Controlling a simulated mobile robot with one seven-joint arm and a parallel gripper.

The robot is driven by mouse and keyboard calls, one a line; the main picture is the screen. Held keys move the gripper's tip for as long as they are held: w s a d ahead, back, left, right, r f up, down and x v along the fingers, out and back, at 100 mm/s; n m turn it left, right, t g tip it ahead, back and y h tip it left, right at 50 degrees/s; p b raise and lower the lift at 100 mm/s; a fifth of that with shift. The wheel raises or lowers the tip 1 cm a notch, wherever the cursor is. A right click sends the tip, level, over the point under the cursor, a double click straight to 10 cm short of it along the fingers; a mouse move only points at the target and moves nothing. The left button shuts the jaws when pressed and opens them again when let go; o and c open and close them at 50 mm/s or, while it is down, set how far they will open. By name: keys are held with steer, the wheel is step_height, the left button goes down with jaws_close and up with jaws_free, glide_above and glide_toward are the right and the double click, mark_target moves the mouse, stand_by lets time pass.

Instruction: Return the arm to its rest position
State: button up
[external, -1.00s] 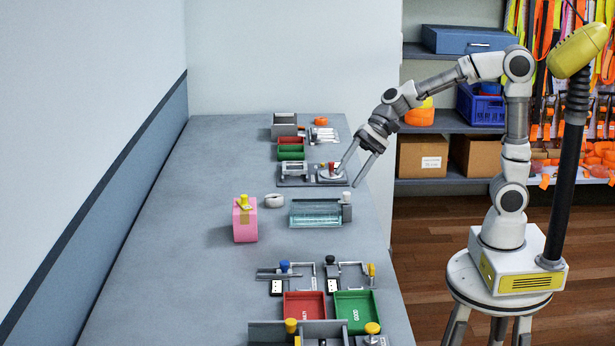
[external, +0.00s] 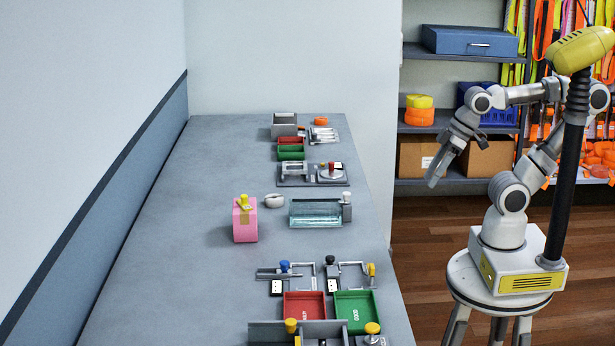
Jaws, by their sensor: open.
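My gripper (external: 436,176) points down in the open space to the right of the table's edge, in front of the shelves. It is empty and touches nothing; its fingers overlap in this view. The grey table (external: 160,260) runs along the wall with its fixtures on it.
A fixture with a round dial (external: 332,172) stands near the table's right edge. A clear box (external: 315,212), a pink block (external: 245,222), a red tray (external: 304,306) and a green tray (external: 357,308) stand nearer. A cardboard box (external: 415,157) sits on the shelf behind my gripper.

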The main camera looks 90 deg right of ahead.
step_height(320, 180, up, 12)
steer(key=p, duration=1.2)
steer(key=shift+w, duration=0.1)
